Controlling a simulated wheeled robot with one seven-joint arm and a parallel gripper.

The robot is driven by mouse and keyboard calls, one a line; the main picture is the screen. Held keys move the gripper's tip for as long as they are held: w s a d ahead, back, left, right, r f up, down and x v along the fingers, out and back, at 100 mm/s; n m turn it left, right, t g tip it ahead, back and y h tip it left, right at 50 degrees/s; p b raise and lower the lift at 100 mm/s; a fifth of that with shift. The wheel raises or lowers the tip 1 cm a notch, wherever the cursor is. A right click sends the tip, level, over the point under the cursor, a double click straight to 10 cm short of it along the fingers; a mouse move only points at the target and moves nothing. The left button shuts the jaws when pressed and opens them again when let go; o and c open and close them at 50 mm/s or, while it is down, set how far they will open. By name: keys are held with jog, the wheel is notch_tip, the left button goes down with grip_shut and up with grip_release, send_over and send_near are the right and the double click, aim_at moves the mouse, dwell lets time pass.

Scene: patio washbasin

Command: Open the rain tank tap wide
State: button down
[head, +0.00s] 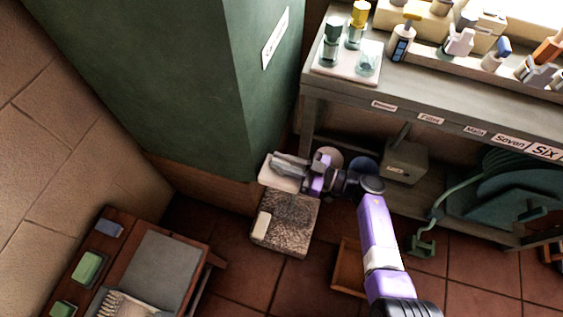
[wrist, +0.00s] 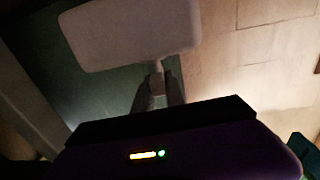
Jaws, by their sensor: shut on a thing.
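The rain tank (head: 200,70) is the large green body at the upper left of the head view, with a pale label on its side. My gripper (head: 290,164) is low beside the tank's base, above a speckled stone block. In the wrist view, a pale, broad paddle with a short stem, which looks like the tap handle (wrist: 130,35), lies ahead of my gripper (wrist: 158,92). The fingers are shut on its stem. A pale plate-like shape (head: 276,181) shows at the fingers in the head view. The tap's body and spout cannot be made out.
The stone block (head: 290,232) with a pale bar (head: 262,224) sits below my gripper. A shelf bench (head: 350,90) with bottles stands at right, with a grey box (head: 405,163) and a green hose (head: 460,180) beneath. A wooden bench (head: 195,250) is at lower left.

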jog(key=shift+n+g+y, duration=0.3)
jog(key=shift+n+g, duration=0.2)
jog(key=shift+g, duration=0.2)
jog(key=c, duration=1.4)
grip_release()
jog(key=v, duration=0.7)
jog(key=shift+s+d, duration=0.2)
jog(key=shift+d, duration=0.15)
